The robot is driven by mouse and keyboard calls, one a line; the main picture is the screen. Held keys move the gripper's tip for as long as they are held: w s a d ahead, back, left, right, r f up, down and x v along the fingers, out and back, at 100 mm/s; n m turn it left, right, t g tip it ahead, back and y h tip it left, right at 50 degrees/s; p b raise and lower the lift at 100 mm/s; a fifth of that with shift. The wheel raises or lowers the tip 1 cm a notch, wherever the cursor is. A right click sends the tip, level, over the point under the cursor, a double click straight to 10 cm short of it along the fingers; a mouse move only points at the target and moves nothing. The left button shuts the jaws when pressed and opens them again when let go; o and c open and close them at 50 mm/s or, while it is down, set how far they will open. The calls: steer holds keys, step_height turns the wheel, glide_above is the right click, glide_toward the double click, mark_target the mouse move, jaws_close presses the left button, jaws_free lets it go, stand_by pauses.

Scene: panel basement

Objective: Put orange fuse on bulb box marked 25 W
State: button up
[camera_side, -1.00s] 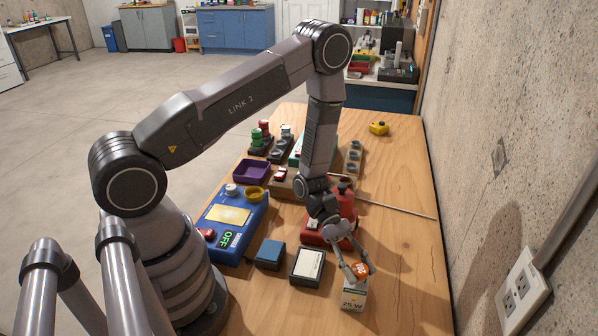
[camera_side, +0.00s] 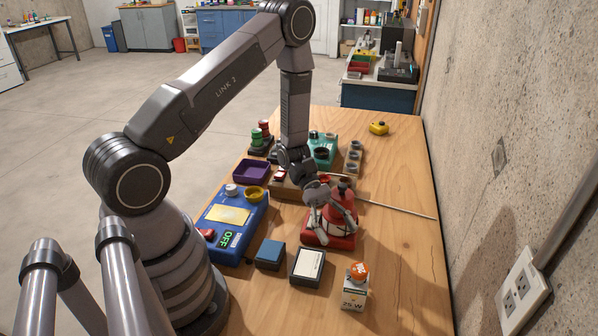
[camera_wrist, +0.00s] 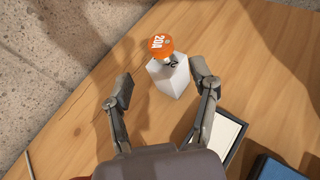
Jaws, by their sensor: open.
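The orange fuse (camera_side: 359,272) sits on top of the white bulb box (camera_side: 353,297), whose front reads 25 W. In the wrist view the fuse (camera_wrist: 160,46) shows a 20A label and rests on the upper end of the box (camera_wrist: 172,80). My gripper (camera_side: 318,228) is open and empty, up and back from the box, in front of the red lantern-like object. The wrist view shows its two fingers (camera_wrist: 161,88) spread wide, apart from the fuse and box.
A red device (camera_side: 343,215) stands behind the box. A framed white card (camera_side: 308,264) and a small blue box (camera_side: 270,253) lie to the left, with a blue panel marked OFF (camera_side: 226,238) beyond. The wooden table (camera_side: 410,270) is clear to the right.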

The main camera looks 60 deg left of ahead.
steer(key=s+a+r+m+t+y, duration=0.2)
steer(key=s+r+m+y, duration=0.2)
steer(key=r, duration=0.5)
steer(key=s+a+r+m+t+y, duration=0.2)
steer(key=s+r+m+y, duration=0.3)
steer(key=r, duration=0.5)
steer(key=s+a+r+m+t+y, duration=0.2)
steer(key=s+a+r+m+y, duration=0.2)
steer(key=s+r+m, duration=0.3)
steer(key=shift+s+r+m, duration=0.3)
steer(key=shift+r+m, duration=0.4)
steer(key=shift+r, duration=0.95)
